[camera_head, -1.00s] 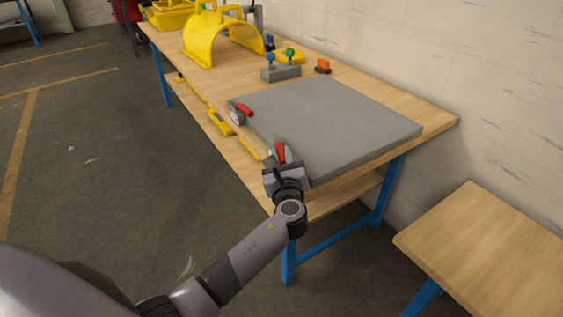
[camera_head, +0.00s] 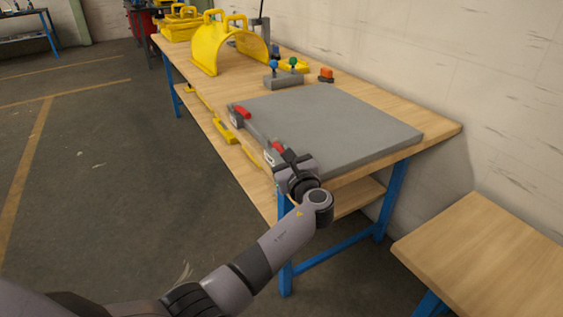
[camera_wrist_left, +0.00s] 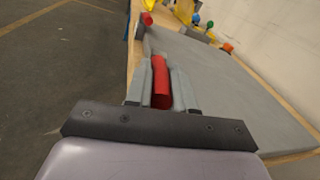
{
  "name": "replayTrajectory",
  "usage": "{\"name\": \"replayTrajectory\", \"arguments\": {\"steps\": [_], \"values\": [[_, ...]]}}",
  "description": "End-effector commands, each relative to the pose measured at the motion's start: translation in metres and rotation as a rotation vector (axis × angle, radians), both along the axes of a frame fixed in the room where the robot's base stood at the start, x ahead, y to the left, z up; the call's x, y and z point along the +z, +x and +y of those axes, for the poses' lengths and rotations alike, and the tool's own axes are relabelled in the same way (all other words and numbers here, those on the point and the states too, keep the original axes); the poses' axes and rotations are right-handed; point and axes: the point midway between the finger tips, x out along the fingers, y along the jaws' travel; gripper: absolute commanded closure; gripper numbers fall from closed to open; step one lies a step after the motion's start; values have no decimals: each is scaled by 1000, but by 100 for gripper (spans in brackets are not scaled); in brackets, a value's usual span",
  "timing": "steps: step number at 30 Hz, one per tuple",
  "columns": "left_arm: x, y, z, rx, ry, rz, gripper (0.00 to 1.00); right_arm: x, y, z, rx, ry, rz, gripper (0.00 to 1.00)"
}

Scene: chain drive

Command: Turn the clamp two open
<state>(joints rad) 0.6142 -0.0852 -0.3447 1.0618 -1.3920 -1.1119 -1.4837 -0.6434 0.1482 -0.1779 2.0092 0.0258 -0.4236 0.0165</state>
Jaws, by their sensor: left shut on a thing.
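Two clamps with red handles sit along the front edge of the grey plate (camera_head: 335,130) on the workbench. The nearer clamp's red handle (camera_head: 278,148) is at the near corner of the plate. My left gripper (camera_head: 286,160) is at this nearer clamp. In the left wrist view the red handle (camera_wrist_left: 161,84) lies between the two grey fingers of my left gripper (camera_wrist_left: 160,90), which is shut on it. The farther clamp's red handle (camera_head: 242,112) stands apart from the gripper; it also shows in the left wrist view (camera_wrist_left: 147,20). My right gripper is not in view.
A yellow guard cover (camera_head: 228,45) stands farther back on the bench. A grey block with blue and green knobs (camera_head: 284,80) and an orange button (camera_head: 326,75) are behind the plate. Another wooden table (camera_head: 490,245) is at the right. The floor at left is clear.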

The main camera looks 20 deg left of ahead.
Motion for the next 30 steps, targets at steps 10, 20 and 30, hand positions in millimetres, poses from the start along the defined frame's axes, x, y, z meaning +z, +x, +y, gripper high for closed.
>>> {"name": "replayTrajectory", "arguments": {"steps": [10, 20, 30], "values": [[-3, 6, -5, 127, -1, -1, 100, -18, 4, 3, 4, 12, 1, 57], [-1, 7, -5, 187, -1, 0, 100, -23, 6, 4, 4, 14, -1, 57], [0, 7, -5, 193, -1, 0, 100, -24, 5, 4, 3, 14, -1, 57]]}}
